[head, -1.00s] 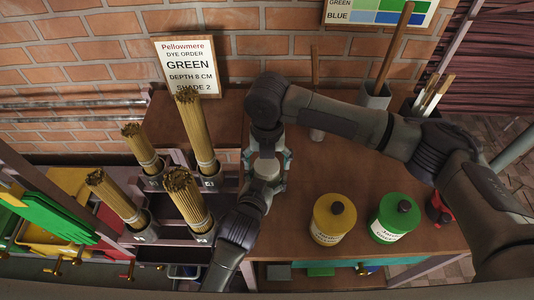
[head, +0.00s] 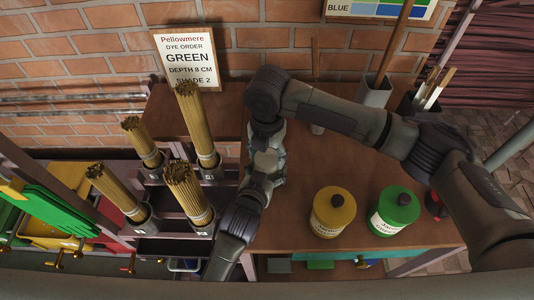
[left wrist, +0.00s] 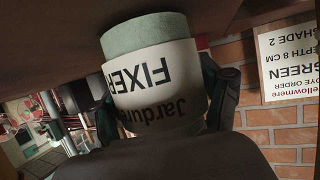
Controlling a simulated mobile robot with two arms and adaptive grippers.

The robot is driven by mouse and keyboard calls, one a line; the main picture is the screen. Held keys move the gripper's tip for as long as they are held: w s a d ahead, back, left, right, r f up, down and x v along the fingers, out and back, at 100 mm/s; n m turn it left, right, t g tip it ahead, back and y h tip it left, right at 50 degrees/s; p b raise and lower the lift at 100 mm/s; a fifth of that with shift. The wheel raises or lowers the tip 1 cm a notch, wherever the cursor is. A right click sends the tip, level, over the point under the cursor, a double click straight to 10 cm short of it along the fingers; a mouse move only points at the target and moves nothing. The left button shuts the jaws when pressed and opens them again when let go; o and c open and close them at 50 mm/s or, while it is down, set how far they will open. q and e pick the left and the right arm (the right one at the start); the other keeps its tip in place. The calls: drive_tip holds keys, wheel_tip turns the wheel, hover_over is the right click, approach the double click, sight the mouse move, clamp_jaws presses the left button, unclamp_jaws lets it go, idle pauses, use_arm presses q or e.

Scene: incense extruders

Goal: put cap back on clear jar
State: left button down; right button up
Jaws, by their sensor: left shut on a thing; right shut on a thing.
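The clear jar (left wrist: 155,75) fills the left wrist view, upside down in the picture, with a pale green body and a white label reading FIXER. My left gripper (left wrist: 165,105) is shut around it, one dark finger on each side. In the head view my right gripper (head: 265,150) points down over the left edge of the brown table, directly above my left wrist. It is shut on what seems to be the cap, which its fingers hide. The two grippers meet closely there, so whether cap and jar touch cannot be told.
A yellow jar (head: 333,212) and a green jar (head: 394,211), both with dark caps, stand on the table (head: 300,175) at the right. Several incense bundles (head: 186,190) stand in holders at the left. A sign (head: 188,60) reading GREEN leans at the back wall.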

drive_tip(key=m, duration=0.7)
drive_tip(key=shift+f, duration=0.1)
drive_tip(key=m, duration=0.5)
drive_tip(key=shift+m, duration=0.3)
drive_tip(key=o, duration=1.3)
drive_tip(key=shift+r, duration=2.35)
